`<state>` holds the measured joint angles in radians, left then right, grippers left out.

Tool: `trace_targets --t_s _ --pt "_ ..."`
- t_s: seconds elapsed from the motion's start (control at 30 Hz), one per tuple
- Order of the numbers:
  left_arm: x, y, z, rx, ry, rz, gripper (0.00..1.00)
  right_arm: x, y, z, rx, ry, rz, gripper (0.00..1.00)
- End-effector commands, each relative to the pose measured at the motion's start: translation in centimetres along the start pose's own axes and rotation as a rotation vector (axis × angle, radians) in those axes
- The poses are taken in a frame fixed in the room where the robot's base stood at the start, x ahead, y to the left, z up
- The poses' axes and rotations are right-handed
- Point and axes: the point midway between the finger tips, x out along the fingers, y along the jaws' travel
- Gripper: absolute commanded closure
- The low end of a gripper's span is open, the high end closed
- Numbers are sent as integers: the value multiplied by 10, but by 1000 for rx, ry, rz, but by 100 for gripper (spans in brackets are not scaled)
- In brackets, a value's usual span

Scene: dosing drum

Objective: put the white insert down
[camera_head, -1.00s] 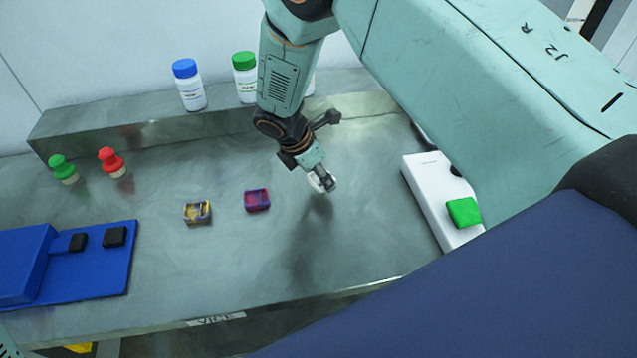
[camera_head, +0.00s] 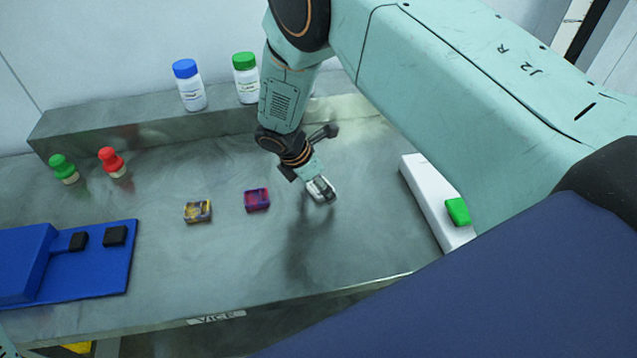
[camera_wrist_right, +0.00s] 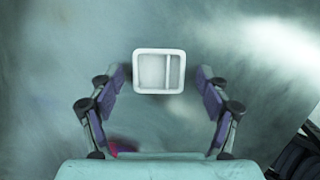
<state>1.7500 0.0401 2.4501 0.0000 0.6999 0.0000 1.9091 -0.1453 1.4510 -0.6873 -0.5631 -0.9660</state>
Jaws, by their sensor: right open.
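The white insert (camera_wrist_right: 151,72) is a small open square box with one inner divider, seen from above in the right wrist view. It lies between the fingertips of my right gripper (camera_wrist_right: 160,84), with a gap visible on each side. My right gripper (camera_head: 321,192) is open, low over the steel bench in the head view, and it partly hides the white insert (camera_head: 326,197) there. I cannot tell exactly how the insert meets the bench. My left gripper is not in view.
A purple-red insert (camera_head: 257,200) and a yellow-grey insert (camera_head: 197,211) lie left of my right gripper. A white device with a green block (camera_head: 458,211) is at right, a blue fixture (camera_head: 92,262) at left. Bottles (camera_head: 189,85) stand on the back ledge. Bench front is clear.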

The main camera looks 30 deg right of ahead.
Motion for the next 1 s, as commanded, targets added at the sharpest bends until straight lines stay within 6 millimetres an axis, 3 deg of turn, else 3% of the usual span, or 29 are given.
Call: trace_targets --t_s 0.27,0.7,1.0 --pt "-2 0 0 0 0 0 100 -6 1 1 0 0 2 23" --pt "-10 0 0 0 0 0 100 -89 1 2 0 -2 3 23" --pt "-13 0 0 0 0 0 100 -120 0 1 0 -1 1 23"
